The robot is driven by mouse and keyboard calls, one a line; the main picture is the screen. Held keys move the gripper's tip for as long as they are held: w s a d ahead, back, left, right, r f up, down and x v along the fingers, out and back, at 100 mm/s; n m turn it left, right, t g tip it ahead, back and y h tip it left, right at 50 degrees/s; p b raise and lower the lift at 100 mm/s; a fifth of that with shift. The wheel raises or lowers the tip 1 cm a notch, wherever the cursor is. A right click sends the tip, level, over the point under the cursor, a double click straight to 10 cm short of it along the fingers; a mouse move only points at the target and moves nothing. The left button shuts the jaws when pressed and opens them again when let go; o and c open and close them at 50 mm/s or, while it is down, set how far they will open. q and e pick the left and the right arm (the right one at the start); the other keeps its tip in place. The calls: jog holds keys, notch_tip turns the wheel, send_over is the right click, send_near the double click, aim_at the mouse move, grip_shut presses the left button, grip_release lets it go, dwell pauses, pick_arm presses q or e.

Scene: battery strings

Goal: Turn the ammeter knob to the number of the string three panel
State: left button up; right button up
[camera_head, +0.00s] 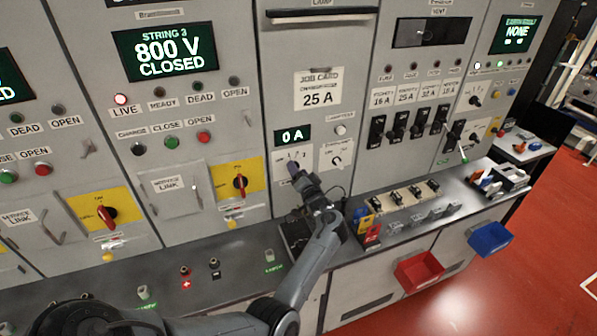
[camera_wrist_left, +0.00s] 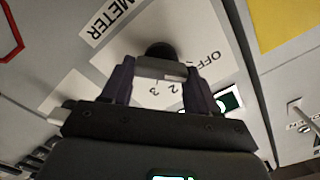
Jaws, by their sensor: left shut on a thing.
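The string three panel has a screen (camera_head: 164,50) reading STRING 3, 800 V, CLOSED. My left gripper (camera_head: 294,170) is at the ammeter plate, under a small green display (camera_head: 293,137) reading 0 A. In the left wrist view, the two fingers of my left gripper (camera_wrist_left: 160,70) are shut on the dark ammeter knob (camera_wrist_left: 158,49). The plate marks OFF, 2 and 3 show around the knob, and part of the word METER shows at upper left. The knob's pointer is hidden, so I cannot tell its setting. My right gripper is not in view.
A job card (camera_head: 318,91) reading 25 A is above the ammeter. A second small knob (camera_head: 336,159) is close to its right. A bench with red (camera_head: 419,271) and blue (camera_head: 490,239) bins is to the right.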

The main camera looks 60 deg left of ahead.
pick_arm(q)
jog(key=m+p, duration=0.2)
jog(key=m, duration=0.3)
jog(key=m+p, duration=0.3)
jog(key=m, duration=0.3)
jog(key=m+p, duration=0.3)
jog(key=m, duration=0.3)
jog(key=shift+f, duration=0.35)
jog(key=shift+m, duration=0.3)
jog(key=o, duration=1.1)
jog(key=shift+c, duration=0.2)
